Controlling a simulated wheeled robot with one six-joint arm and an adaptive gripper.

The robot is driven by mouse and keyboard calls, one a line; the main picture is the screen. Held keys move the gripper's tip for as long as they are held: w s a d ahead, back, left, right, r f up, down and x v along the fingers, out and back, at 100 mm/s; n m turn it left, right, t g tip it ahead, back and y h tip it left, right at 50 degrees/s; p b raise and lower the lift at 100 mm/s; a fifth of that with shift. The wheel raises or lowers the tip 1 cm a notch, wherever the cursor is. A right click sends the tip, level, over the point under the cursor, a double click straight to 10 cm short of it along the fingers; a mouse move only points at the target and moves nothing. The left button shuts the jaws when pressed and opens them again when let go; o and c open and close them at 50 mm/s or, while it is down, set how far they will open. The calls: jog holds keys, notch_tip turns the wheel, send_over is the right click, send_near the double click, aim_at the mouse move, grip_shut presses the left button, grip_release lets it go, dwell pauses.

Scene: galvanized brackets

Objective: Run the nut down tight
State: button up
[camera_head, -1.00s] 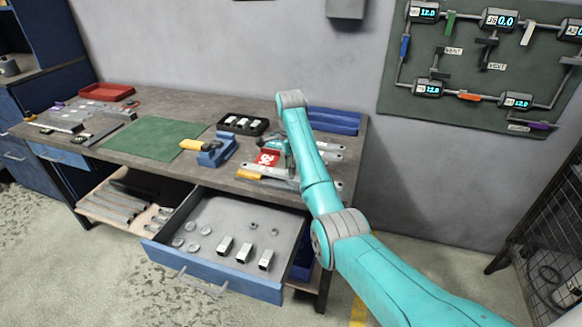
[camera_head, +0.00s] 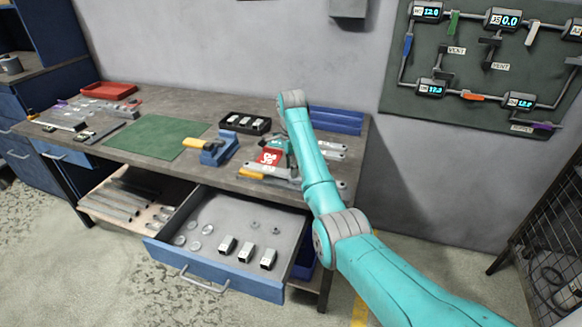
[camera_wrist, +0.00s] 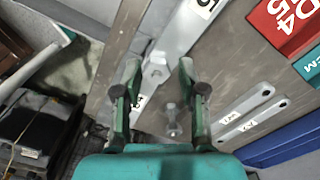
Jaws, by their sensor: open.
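My gripper (camera_wrist: 158,80) is open, its two green fingers pointing down over the right end of the bench. A grey metal bar (camera_wrist: 183,32) labelled 5 runs in from the top, and its end lies between the fingertips. A small raised piece (camera_wrist: 155,73), perhaps the nut, shows on that end; its form is too small to be sure. A small grey bolt-like part (camera_wrist: 172,122) shows lower down between the fingers. I cannot see either finger touching anything. In the head view my arm hides most of the gripper and the work spot.
Two flat bars (camera_wrist: 250,118) with W labels lie right of the gripper. A red block (camera_wrist: 285,25) stands beyond them. A blue vise (camera_head: 218,150) and green mat (camera_head: 157,138) lie further left. The open drawer (camera_head: 215,270) sticks out in front of the bench.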

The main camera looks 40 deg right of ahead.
jog(key=n, duration=0.6)
jog(key=shift+n, duration=0.4)
jog(key=n, duration=0.6)
jog(key=shift+n, duration=0.4)
jog(key=n, duration=0.5)
jog(key=shift+n, duration=2.4)
grip_shut()
jog(key=shift+m, duration=0.3)
